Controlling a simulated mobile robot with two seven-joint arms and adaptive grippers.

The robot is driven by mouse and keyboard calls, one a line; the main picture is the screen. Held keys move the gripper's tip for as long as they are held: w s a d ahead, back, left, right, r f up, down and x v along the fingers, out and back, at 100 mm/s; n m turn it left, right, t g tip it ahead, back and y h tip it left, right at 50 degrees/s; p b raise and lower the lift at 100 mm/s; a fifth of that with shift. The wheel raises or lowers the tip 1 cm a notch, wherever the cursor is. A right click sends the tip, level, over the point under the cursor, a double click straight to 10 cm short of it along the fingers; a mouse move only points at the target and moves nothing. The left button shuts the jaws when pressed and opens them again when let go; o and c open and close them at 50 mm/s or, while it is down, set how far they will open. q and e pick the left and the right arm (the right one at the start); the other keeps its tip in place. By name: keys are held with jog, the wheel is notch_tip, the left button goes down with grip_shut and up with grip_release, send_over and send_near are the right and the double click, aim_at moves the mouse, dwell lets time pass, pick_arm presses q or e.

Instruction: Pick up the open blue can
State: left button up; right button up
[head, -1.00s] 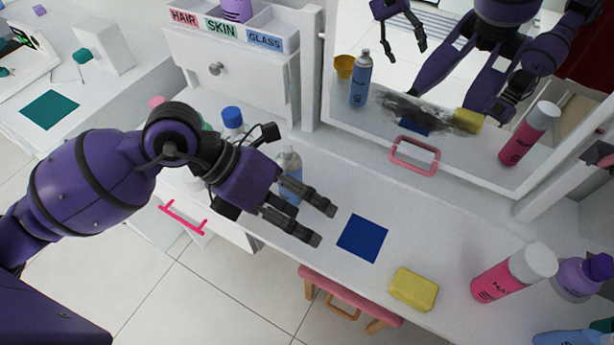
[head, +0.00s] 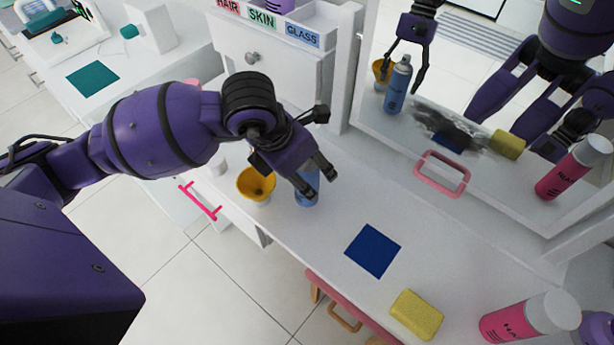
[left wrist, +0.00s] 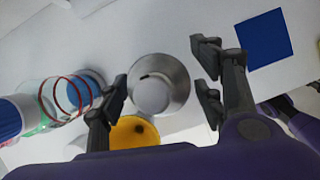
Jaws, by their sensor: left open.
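The open blue can (head: 308,188) stands upright on the white countertop in the head view, partly hidden by my left gripper. My left gripper (head: 320,187) is open and points down over it. In the left wrist view the can's silver top (left wrist: 160,86) lies between the open fingers of my left gripper (left wrist: 162,78), with gaps on both sides. I cannot tell the exact height of the fingertips over the can. The can also shows in the mirror.
A yellow-orange cup (head: 256,184) stands close left of the can. A blue square (head: 373,250), yellow sponge (head: 417,314) and pink bottle (head: 530,318) are to the right. The mirror (head: 480,120) rises behind. The counter between can and blue square is clear.

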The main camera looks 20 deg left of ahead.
pick_arm(q)
jog(key=shift+w+f, duration=0.1)
jog(key=shift+f, duration=0.35)
jog(key=c, duration=1.4)
